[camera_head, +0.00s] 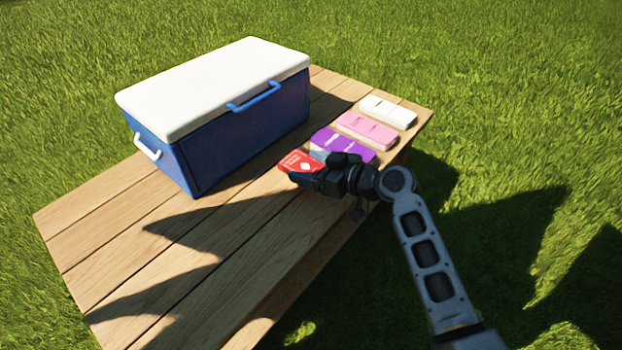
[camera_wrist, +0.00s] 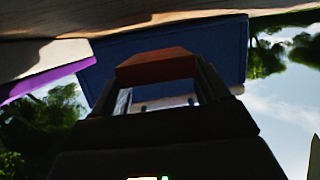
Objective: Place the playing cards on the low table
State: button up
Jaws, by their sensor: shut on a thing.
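The playing cards, a red pack with a white diamond (camera_head: 301,161), are between the fingers of my gripper (camera_head: 312,169). In the wrist view the pack (camera_wrist: 156,65) shows as a dark red-brown block at the ends of the fingers (camera_wrist: 155,92). My gripper is shut on it, over the wooden table (camera_head: 190,240). I cannot tell whether the pack touches the boards. The fingers hide part of the pack.
A blue cooler with a white lid (camera_head: 240,120) stands on the table's back left. Purple (camera_head: 343,144), pink (camera_head: 366,129) and white (camera_head: 388,111) flat boxes lie in a row at the right. The front left boards are clear. Grass surrounds the table.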

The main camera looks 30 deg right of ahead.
jog(key=shift+f+b, duration=0.55)
jog(key=shift+f, duration=1.15)
jog(key=shift+f, duration=0.15)
jog(key=o, duration=1.1)
jog(key=shift+r, duration=0.25)
jog(key=p+v, duration=0.2)
jog(key=v, duration=1)
jog(key=shift+f, duration=0.1)
